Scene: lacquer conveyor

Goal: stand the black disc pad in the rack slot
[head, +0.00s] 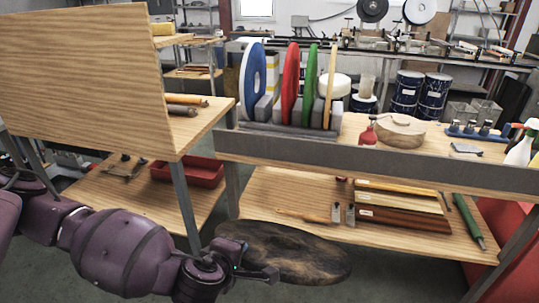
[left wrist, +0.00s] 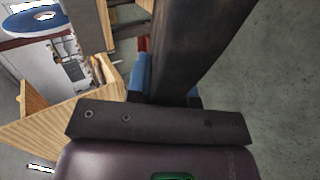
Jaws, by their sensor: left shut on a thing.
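The black disc pad (head: 290,252) is a large, dark, scuffed disc. My left gripper (head: 248,262) is shut on its left edge and holds it nearly flat, low in front of the workbench. In the left wrist view the pad (left wrist: 205,45) runs up from the fingers, seen almost edge-on. The grey rack (head: 290,132) stands on the bench top, above and behind the pad. It holds a blue disc (head: 252,75), a red disc (head: 291,80), a green disc (head: 309,88) and a thin tan disc (head: 330,88), all upright. Gaps show between some discs. My right gripper is out of view.
A wooden panel (head: 85,80) stands at the left. The bench's grey front edge (head: 390,163) lies between pad and rack. A lower shelf (head: 280,190) holds wooden boards (head: 400,205).

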